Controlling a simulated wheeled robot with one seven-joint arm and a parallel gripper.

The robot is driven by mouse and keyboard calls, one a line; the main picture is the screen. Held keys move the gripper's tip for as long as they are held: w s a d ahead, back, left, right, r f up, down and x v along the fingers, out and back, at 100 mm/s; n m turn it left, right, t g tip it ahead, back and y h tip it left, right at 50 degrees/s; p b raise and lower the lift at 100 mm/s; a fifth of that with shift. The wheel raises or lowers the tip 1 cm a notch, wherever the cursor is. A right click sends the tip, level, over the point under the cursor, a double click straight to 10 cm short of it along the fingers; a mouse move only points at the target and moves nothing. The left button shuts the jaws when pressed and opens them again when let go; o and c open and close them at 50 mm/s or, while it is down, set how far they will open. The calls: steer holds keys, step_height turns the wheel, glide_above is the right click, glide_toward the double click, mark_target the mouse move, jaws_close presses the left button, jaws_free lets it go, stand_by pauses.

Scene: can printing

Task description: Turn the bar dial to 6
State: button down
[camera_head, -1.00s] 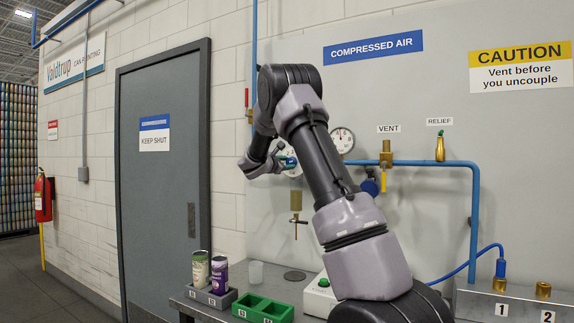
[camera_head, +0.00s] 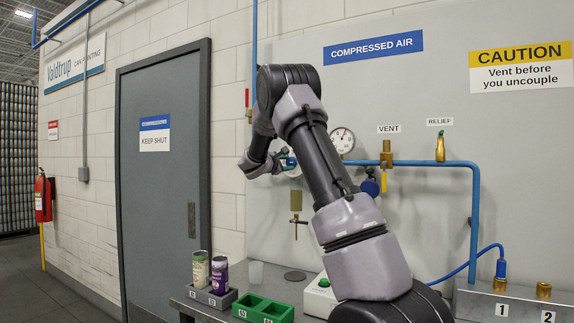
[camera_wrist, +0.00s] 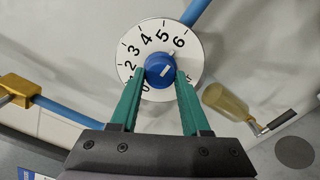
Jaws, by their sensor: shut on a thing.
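The bar dial (camera_wrist: 133,52) is a white round plate with black numbers, 6 at its upper right, in the wrist view. A blue knob (camera_wrist: 155,63) with a short white mark sits at its middle. The mark slants to the upper right, roughly towards the 6 side; I cannot tell its exact reading. My gripper (camera_wrist: 160,79) has teal fingers shut on the knob, one on each side. In the head view my gripper (camera_head: 288,163) is at the wall panel, and my arm hides most of the dial there.
A pressure gauge (camera_head: 342,140) is right of my arm. A vent valve (camera_head: 386,155) and blue pipe (camera_head: 440,163) are further right. A hanging brass-coloured filter (camera_head: 296,201) is below the dial. Cans (camera_head: 219,276) and a green tray (camera_head: 263,309) stand on the bench.

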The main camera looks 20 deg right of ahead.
steer(key=shift+c, duration=1.9)
jaws_free()
steer(key=shift+a, duration=0.15)
steer(key=v, duration=1)
steer(key=shift+s+a, duration=0.2)
steer(key=shift+s, duration=0.1)
